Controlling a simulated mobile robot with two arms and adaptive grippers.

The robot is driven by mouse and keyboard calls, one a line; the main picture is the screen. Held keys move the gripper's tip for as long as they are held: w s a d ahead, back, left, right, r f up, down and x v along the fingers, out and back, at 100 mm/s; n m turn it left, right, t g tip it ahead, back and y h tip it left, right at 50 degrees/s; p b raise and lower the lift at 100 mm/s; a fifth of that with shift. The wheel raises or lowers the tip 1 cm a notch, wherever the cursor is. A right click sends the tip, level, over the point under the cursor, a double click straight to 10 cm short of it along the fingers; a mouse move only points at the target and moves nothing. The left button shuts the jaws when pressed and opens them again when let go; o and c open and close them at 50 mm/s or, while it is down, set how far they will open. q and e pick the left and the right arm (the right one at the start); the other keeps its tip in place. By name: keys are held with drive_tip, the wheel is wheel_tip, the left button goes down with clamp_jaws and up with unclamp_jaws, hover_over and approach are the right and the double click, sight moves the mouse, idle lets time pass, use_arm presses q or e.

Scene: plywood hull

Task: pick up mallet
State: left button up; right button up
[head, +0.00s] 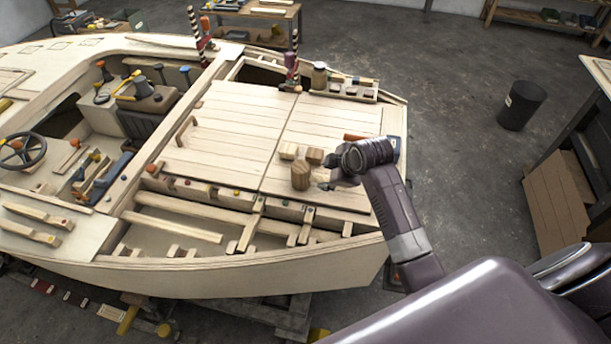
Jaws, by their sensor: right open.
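A brown striped wooden cylinder (301,176), which looks like the mallet's head, stands on the plank deck (230,130) of the hull. No handle shows on it, so I cannot be sure that it is the mallet. My right gripper (326,183) is open, just to the right of the cylinder and low over the deck. I cannot tell whether its fingers touch the cylinder. My left gripper is not in view.
Two small wooden blocks (314,156) lie just behind the cylinder. An orange-brown handle (354,137) lies behind my wrist, partly hidden. A jar (319,76) stands at the deck's back edge. Open framing (180,229) lies in front.

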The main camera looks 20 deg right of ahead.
sight(319, 177)
drive_tip(key=shift+x, duration=1.05)
drive_tip(key=shift+w+f+p, duration=0.25)
drive_tip(key=shift+f+p, duration=0.1)
drive_tip(key=shift+f, duration=0.05)
drive_tip(key=shift+p+x, duration=0.45)
drive_tip(key=shift+x, duration=1.7)
drive_tip(key=shift+c, duration=0.4)
clamp_jaws()
